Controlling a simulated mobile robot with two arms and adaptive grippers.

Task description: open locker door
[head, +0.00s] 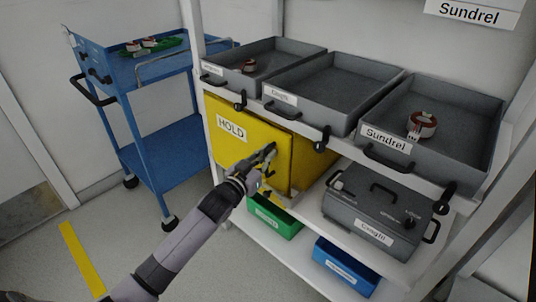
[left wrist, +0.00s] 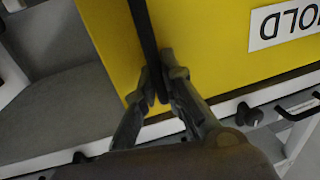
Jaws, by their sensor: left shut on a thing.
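The yellow locker (head: 310,160) stands on the middle level of the white shelf rack. Its door (head: 229,150) bears a HOLD label and faces me; the door also shows in the left wrist view (left wrist: 205,60). A long black handle (left wrist: 146,35) runs along the door near its edge. My left gripper (head: 267,158) is at the right part of the door. In the left wrist view its fingers (left wrist: 163,88) are shut on the handle, one on each side. I cannot tell whether the door stands slightly ajar. My right gripper is not in view.
Grey bins (head: 335,88) line the level above the locker. A grey case (head: 372,212) sits to its right. A green bin (head: 275,217) and a blue bin (head: 345,268) are below. A blue cart (head: 165,145) stands at left; the floor in front is clear.

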